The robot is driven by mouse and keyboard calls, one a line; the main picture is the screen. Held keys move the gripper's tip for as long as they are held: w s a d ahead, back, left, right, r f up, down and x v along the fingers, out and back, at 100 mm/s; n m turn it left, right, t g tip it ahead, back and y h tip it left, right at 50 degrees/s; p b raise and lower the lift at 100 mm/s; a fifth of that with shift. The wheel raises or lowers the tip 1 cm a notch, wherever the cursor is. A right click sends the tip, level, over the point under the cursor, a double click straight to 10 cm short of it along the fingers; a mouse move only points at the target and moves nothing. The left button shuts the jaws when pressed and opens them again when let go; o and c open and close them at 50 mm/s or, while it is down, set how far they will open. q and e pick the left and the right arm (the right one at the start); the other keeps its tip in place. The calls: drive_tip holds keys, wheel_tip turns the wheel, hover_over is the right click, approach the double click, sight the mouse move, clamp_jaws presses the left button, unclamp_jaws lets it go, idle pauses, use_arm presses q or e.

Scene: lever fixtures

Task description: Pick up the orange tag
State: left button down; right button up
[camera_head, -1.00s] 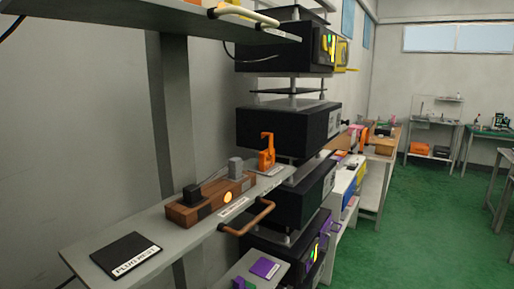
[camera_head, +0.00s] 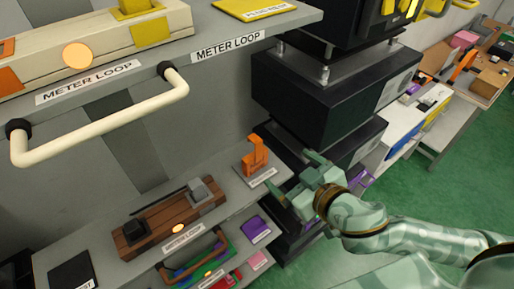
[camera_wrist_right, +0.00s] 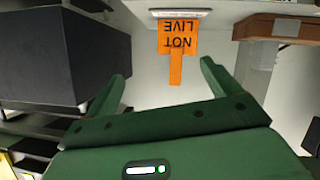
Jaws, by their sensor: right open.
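The orange tag (camera_head: 255,156) stands on the far right end of the grey shelf in the head view. In the right wrist view the tag (camera_wrist_right: 177,38) shows upside-down "NOT LIVE" lettering and a narrow strip reaching toward me. My right gripper (camera_head: 289,170) is just to the right of the tag, apart from it. In the wrist view its two green fingers (camera_wrist_right: 163,72) are spread with nothing between them, and the tag lies beyond the gap. My left gripper is not in view.
A wooden block with a lit amber lamp (camera_head: 176,226) sits on the same shelf. A black pad (camera_head: 73,271) lies at its left end. An upper shelf with a cream handle (camera_head: 105,124) overhangs at left. Black boxes (camera_head: 318,99) are stacked close behind the gripper.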

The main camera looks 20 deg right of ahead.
sight(250, 154)
drive_tip(key=w+a+b, duration=0.1)
drive_tip(key=w, duration=0.1)
drive_tip(key=w+a+f+y+b, duration=0.1)
drive_tip(key=w+b, duration=0.1)
drive_tip(key=w+a+f+m+y+b, duration=0.1)
drive_tip(key=w+b, duration=0.1)
drive_tip(key=shift+w+a+f+g, duration=0.15)
drive_tip(key=shift+w+a+g, duration=0.15)
drive_tip(key=shift+w+g, duration=0.1)
drive_tip(key=x, duration=0.5)
drive_tip(key=shift+s+a+p, duration=0.15)
drive_tip(key=shift+a+p, duration=0.2)
drive_tip(key=shift+p, duration=0.05)
drive_tip(key=shift+w+a+f, duration=0.15)
drive_tip(key=shift+w+f, duration=0.15)
drive_tip(key=shift+w, duration=0.1)
drive_tip(key=shift+s, duration=0.1)
drive_tip(key=shift+c, duration=0.9)
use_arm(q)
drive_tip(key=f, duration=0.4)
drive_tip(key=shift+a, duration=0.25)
use_arm(e)
drive_tip(key=c, duration=0.9)
